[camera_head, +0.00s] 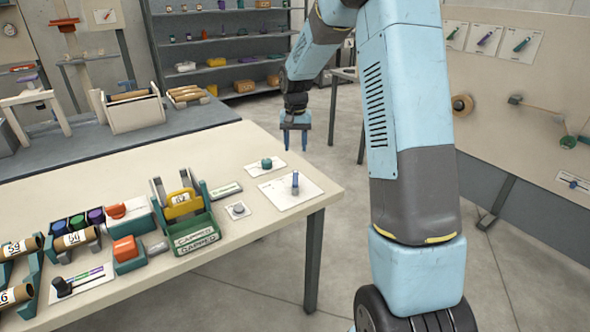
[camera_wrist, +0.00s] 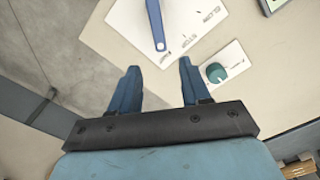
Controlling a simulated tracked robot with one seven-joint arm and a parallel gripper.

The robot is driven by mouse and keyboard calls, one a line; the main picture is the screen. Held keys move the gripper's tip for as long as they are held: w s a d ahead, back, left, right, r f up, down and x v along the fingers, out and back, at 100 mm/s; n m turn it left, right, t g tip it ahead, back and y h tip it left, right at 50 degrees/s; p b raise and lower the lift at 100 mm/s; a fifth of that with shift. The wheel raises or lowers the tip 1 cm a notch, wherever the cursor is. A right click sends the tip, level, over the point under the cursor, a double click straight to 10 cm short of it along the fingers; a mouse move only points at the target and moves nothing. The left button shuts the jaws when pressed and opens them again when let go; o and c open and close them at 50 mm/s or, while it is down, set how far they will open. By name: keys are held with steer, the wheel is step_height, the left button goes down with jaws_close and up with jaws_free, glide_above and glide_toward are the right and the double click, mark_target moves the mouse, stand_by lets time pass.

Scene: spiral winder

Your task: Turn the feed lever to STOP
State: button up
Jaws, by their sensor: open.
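A blue lever (camera_head: 295,183) stands on a white card (camera_head: 285,200) near the right corner of the beige table. The wrist view shows the lever (camera_wrist: 155,24) and its card (camera_wrist: 195,25), with small printed labels around it; one seems to read STOP, to the right of the lever's lower end. My gripper (camera_head: 296,146) hangs beyond the table's far right edge, apart from the lever. Its fingers (camera_wrist: 158,66) are spread with nothing between them, and in the wrist view the lever lies just above the gap between the tips.
A teal knob (camera_head: 266,163) sits on a smaller card beside the lever card; it also shows in the wrist view (camera_wrist: 216,72). A grey knob (camera_head: 238,209) and a green crate (camera_head: 198,235) stand to the left. A wall panel (camera_head: 535,110) is at right.

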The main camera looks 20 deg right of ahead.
mark_target(295, 173)
step_height(295, 173, down, 10)
steer(key=shift+f, duration=0.1)
stand_by(0.4)
steer(key=shift+c, duration=0.5)
jaws_close()
